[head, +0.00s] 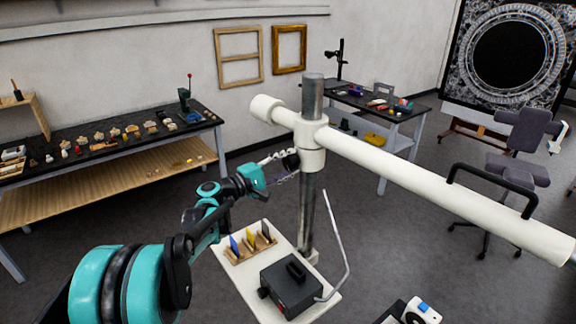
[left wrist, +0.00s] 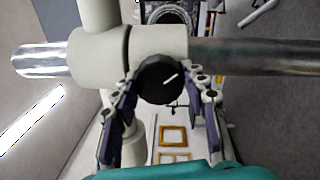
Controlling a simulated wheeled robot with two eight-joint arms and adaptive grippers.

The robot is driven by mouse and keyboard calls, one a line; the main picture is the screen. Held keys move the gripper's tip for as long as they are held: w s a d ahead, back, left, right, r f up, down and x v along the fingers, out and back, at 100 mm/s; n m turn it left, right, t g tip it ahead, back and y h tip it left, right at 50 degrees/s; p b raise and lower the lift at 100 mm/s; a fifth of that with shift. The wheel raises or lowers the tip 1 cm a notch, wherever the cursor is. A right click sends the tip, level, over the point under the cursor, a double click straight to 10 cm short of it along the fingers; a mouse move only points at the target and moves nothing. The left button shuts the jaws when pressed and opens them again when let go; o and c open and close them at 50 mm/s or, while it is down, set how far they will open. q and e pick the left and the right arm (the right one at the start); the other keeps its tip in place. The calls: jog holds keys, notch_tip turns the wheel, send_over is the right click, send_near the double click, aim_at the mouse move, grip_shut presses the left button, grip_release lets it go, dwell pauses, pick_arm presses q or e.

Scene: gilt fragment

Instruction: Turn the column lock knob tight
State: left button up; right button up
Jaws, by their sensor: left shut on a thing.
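The column lock knob (left wrist: 161,80) is round and black with a white pointer line slanting up to the right in the left wrist view. It sits on the side of the white collar (head: 311,150) on the metal column (head: 308,215). In the head view the knob (head: 291,158) is small and partly covered by the fingers. My left gripper (head: 280,165) reaches it from the left. In the left wrist view the two fingers of my left gripper (left wrist: 163,88) stand on either side of the knob, shut on it. My right gripper is not in view.
A long white boom (head: 430,190) runs right from the collar. Below, a white platform (head: 235,280) holds a black box (head: 291,286) and a wooden rack (head: 251,245) with coloured cards. A bent grey rod (head: 337,235) rises near the column. Workbenches stand farther back.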

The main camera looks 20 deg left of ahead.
pick_arm(q)
jog(key=m, duration=0.6)
dwell(0.5)
jog(key=shift+f, duration=0.1)
jog(key=o, duration=1.2)
jog(key=shift+c, duration=0.2)
jog(key=shift+s+a, duration=0.1)
jog(key=v, duration=1.1)
jog(key=shift+s+a, duration=0.25)
jog(key=shift+a, duration=0.05)
